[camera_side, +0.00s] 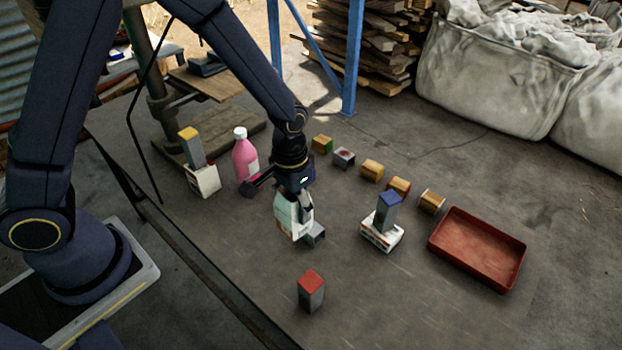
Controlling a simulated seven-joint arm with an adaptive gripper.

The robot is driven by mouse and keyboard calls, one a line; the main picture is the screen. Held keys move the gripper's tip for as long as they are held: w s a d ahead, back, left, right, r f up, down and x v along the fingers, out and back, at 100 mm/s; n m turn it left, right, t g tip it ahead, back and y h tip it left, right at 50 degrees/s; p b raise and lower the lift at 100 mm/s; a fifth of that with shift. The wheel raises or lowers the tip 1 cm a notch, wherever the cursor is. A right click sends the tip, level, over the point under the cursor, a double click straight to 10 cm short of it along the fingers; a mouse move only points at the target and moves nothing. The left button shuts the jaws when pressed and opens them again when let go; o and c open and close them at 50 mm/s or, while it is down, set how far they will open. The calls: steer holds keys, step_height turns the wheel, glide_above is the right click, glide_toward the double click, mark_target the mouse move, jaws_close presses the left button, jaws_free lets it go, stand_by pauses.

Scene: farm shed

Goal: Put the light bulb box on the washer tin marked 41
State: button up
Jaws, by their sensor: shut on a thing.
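My gripper (286,196) is shut on a white carton with green and orange print (290,217), which looks like the light bulb box. It is upright at mid-table, and I cannot tell whether its base touches the table. A small grey object (316,236) shows close behind its lower right side, partly hidden. No number is legible, so I cannot tell which is marked 41.
A pink bottle (245,158) stands left of my gripper. White boxes bear a yellow-topped block (191,147) and a blue-topped block (387,213). A red-topped block (311,291) stands in front. A red tray (478,249) lies at right. The table's front right is clear.

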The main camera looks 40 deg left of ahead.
steer(key=w+r+m, duration=0.1)
steer(key=w+r, duration=0.2)
steer(key=w, duration=0.7)
steer(key=w+a+r, duration=0.5)
steer(key=w+a, duration=0.7)
steer(key=w, duration=0.1)
steer(key=w+a+f+n, duration=0.2)
steer(key=w+a, duration=0.1)
steer(key=a, duration=1)
steer(key=shift+s+a+f, duration=0.2)
steer(key=shift+a+f, duration=0.15)
steer(key=shift+f, duration=1.5)
steer(key=shift+s+a+f, duration=0.2)
steer(key=shift+a+f, duration=0.1)
steer(key=shift+f, duration=1.55)
steer(key=shift+s+a+f, duration=0.2)
steer(key=shift+a+f, duration=0.15)
steer(key=shift+f, duration=1.5)
steer(key=shift+f, duration=0.1)
steer(key=o, duration=1.1)
steer(key=shift+o, duration=0.2)
